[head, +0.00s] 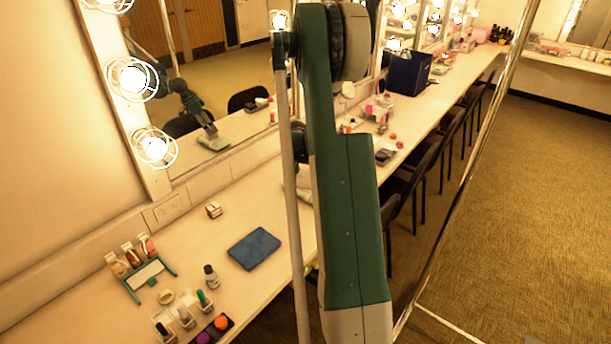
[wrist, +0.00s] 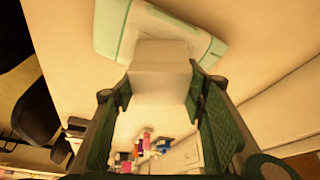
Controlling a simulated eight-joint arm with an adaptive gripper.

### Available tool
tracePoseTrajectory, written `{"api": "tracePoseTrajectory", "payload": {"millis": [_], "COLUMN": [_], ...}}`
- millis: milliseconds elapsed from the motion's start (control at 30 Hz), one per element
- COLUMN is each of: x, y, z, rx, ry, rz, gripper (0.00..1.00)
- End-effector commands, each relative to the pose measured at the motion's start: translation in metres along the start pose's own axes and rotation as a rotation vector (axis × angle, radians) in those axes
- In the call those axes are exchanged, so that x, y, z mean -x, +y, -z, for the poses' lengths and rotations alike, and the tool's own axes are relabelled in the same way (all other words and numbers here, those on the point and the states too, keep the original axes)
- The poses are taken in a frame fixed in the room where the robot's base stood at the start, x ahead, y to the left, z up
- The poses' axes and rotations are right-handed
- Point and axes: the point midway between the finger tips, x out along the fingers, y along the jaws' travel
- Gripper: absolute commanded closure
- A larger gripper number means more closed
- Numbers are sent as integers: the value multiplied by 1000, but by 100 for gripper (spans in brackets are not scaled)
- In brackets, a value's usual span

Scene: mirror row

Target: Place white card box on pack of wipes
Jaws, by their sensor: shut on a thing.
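In the wrist view my gripper (wrist: 159,92) is shut on the white card box (wrist: 160,68), a plain pale block held between the two green fingers. The pack of wipes (wrist: 111,28), white with pale teal edges, lies on the counter behind the box in that view. The box overlaps the middle of the pack in the picture; I cannot tell whether they touch. In the head view my arm hides the gripper and the box. The mirror there shows my arm's reflection above a pale green and white shape (head: 213,143).
On the counter in the head view are a blue flat case (head: 254,249), a small dark bottle (head: 210,276), a teal-framed tray (head: 150,276) and several nail polish bottles. A dark blue bin (head: 409,73) stands farther along. Black chairs (head: 405,195) line the counter's right side.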

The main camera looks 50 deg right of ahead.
Motion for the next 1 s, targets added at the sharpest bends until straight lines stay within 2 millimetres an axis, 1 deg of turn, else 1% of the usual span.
{"api": "tracePoseTrajectory", "payload": {"millis": [267,300,400,767,1000], "x": [-3,-3,-3,-2,6], "y": [0,0,0,0,0], "z": [-1,-1,-1,-1,0], "rx": [0,0,0,0,0], "ry": [0,0,0,0,0], "rz": [0,0,0,0,0], "gripper": [71,55,43,43,43]}}
